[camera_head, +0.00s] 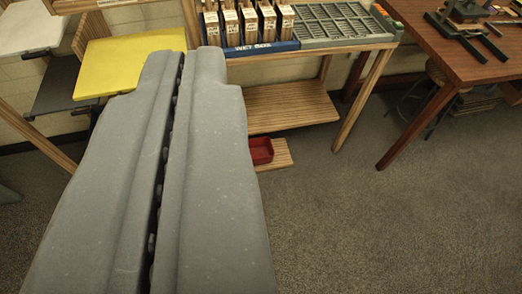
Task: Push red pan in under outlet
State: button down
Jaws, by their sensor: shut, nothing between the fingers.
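The red pan (261,150) is a small open-topped tray. It sits low on a small wooden board (275,157) near the floor, just right of my gripper. My gripper (201,50) fills the left and centre of the view. Its two grey fingers are together with only a thin dark gap, and nothing is between them. The fingers hide part of the pan's surroundings on the left. I cannot make out an outlet.
A wooden stand (366,95) has a low shelf (292,106), a blue-fronted box (262,48) and a grey divided tray (337,25). A yellow board (120,58) is at left. A brown table (450,52) and stool (440,76) are right. The carpet (400,220) is clear.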

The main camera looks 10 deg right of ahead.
aim_at(262, 152)
jog(key=u, duration=0.1)
jog(key=i, duration=1)
jog(key=z, duration=0.05)
